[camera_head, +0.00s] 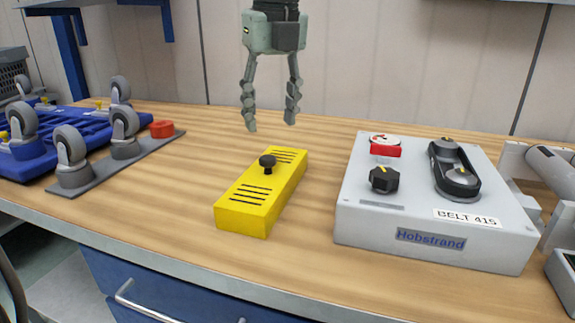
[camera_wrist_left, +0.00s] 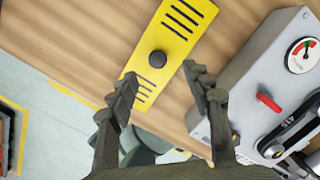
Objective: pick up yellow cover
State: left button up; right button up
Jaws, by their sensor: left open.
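The yellow cover (camera_head: 264,198) is a long slotted box lying on the wooden workbench, with a black knob (camera_head: 267,163) on its top. My left gripper (camera_head: 270,125) is open and empty, hanging fingers-down above and behind the cover in the head view. In the left wrist view, the yellow cover (camera_wrist_left: 178,36) and its black knob (camera_wrist_left: 158,59) lie beyond the open fingertips of the left gripper (camera_wrist_left: 160,82). The knob shows roughly between the two fingers but apart from them. My right gripper is not in view.
A grey machine box (camera_head: 360,222) labelled Hobstrand, with a belt, dial and red switch, stands right of the cover. Grey caster wheels on a plate (camera_head: 150,144) and a blue frame (camera_head: 35,163) lie at the left. Bare wood (camera_head: 190,165) lies left of the cover.

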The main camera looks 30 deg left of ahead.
aim_at(268, 158)
pick_arm(q)
jog(key=shift+f, duration=0.4)
jog(key=f, duration=0.4)
jog(key=f+p, duration=0.1)
jog(key=f, duration=0.1)
jog(key=shift+a+f, duration=0.35)
jog(key=shift+a, duration=0.05)
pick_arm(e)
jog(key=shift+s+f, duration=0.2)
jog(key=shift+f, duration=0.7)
pick_arm(q)
jog(key=shift+c, duration=0.5)
grip_shut()
jog(key=shift+r, duration=0.1)
